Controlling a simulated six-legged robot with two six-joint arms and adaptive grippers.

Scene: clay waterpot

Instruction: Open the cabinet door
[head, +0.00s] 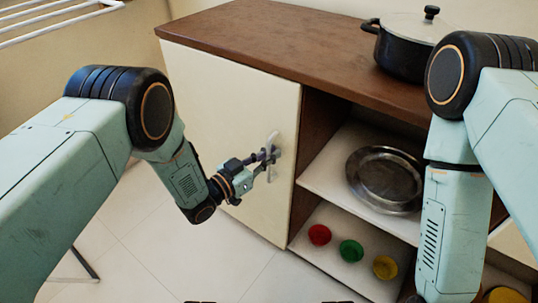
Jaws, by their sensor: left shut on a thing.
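The cabinet door (235,105) is a cream panel on the left part of a brown-topped cabinet. It looks closed, in line with the cabinet front. Its pale handle (273,139) is near the door's right edge. My left gripper (268,157) is at the handle, with its fingers shut on it. The fingers hide part of the handle. My right arm hangs down at the right of the picture. My right gripper is out of view below the frame.
The open shelves right of the door hold a metal plate (384,180) and red (319,234), green (351,250) and yellow (385,267) round items. A black pot (402,52) stands on the brown top (270,40). The tiled floor (150,245) before the door looks clear.

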